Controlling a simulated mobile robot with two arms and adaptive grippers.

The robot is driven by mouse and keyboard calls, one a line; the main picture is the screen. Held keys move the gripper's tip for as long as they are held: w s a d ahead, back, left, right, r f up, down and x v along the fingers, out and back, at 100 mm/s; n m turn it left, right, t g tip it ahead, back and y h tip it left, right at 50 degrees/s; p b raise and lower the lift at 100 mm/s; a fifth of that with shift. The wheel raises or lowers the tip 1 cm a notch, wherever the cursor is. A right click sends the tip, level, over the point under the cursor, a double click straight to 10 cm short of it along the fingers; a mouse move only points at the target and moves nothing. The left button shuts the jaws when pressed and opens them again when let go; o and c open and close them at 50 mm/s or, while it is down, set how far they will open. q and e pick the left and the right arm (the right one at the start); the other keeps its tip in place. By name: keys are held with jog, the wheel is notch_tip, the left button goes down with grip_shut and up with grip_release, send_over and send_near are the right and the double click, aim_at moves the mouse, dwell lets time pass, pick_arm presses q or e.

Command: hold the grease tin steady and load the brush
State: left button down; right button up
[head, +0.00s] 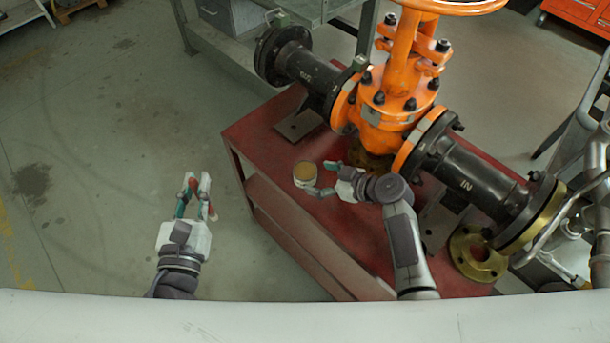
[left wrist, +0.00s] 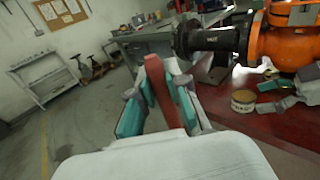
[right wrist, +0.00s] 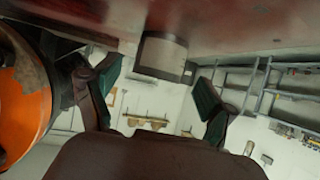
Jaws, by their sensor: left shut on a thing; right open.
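The grease tin (head: 305,174) is a small round pot with yellow-brown contents, standing upright on the red bench (head: 262,140). It also shows in the left wrist view (left wrist: 244,102). My right gripper (head: 322,180) is open just right of the tin, its fingers pointing at it. In the right wrist view the tin (right wrist: 163,57) appears ahead between the two spread fingers, with no visible grip on it. My left gripper (head: 198,193) is shut on a reddish-brown strip-like thing (left wrist: 160,90), apparently the brush, left of the bench over the floor. Its bristles cannot be made out.
An orange gate valve (head: 385,100) with black flanged pipes (head: 470,180) stands on the bench behind my right gripper. A loose brass flange ring (head: 478,254) lies at the right. Open floor (head: 90,170) lies to the left.

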aim_at(315, 176)
pick_arm(q)
notch_tip(315, 176, down, 2)
jog(key=shift+f+b, duration=0.15)
jog(key=shift+b, duration=0.75)
pick_arm(e)
jog(key=x, duration=0.2)
jog(key=shift+w+a+f, duration=0.15)
jog(key=shift+f, duration=0.15)
pick_arm(q)
jog(key=shift+f+b, duration=0.65)
pick_arm(e)
jog(key=shift+x, duration=0.95)
jog(key=shift+a+r, duration=0.1)
jog(key=shift+r, duration=0.1)
jog(key=c, duration=0.7)
